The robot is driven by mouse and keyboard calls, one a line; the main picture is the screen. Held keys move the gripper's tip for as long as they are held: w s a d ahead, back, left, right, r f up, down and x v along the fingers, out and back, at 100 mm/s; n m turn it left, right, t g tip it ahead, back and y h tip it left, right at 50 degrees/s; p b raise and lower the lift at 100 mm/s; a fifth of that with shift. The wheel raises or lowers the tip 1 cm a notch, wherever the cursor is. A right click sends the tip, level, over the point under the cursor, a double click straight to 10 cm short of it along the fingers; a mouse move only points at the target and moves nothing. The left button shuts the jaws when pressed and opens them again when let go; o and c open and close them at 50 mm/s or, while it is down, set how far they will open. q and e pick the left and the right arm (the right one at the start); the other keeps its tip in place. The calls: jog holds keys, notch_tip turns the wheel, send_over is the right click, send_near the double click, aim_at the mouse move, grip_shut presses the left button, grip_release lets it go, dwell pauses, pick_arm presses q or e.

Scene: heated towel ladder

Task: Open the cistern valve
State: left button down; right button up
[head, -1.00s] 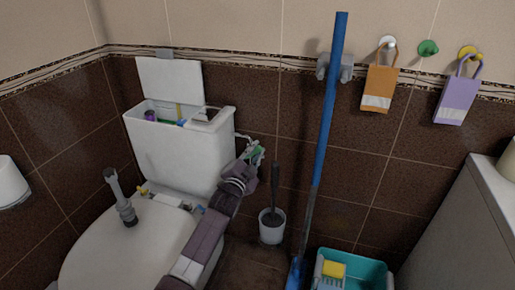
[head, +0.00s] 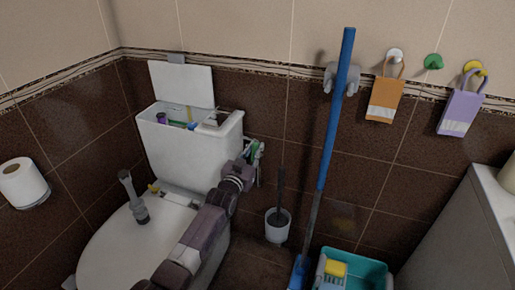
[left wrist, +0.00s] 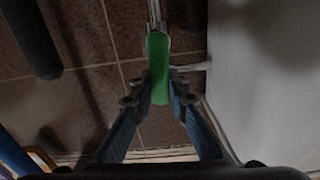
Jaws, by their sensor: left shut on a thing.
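The cistern valve has a green handle (left wrist: 158,68) that stands upright in the left wrist view, on a metal pipe. My left gripper (left wrist: 160,88) is shut on this handle, one finger on each side of it. In the head view the left gripper (head: 252,160) is at the right side of the white cistern (head: 190,148), and only a little of the green handle shows there. The cistern's lid (head: 183,86) is raised against the wall, and small parts show inside the tank. My right gripper is not in view.
A toilet brush in a white holder (head: 278,228) stands on the floor right of the toilet. A blue-handled mop (head: 335,115) leans on a wall holder beside a teal bucket (head: 375,270). A grey object (head: 133,197) stands on the toilet lid (head: 112,248).

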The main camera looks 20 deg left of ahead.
pick_arm(q)
jog(key=shift+a+f+n, duration=0.15)
jog(key=shift+n, duration=0.35)
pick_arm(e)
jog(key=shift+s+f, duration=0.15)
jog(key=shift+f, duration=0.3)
pick_arm(q)
jog(key=c, duration=1.8)
grip_release()
jog(key=shift+c, duration=0.2)
jog(key=shift+s, duration=0.1)
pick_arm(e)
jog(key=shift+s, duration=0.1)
pick_arm(q)
jog(key=s, duration=1.2)
jog(key=shift+a, duration=0.25)
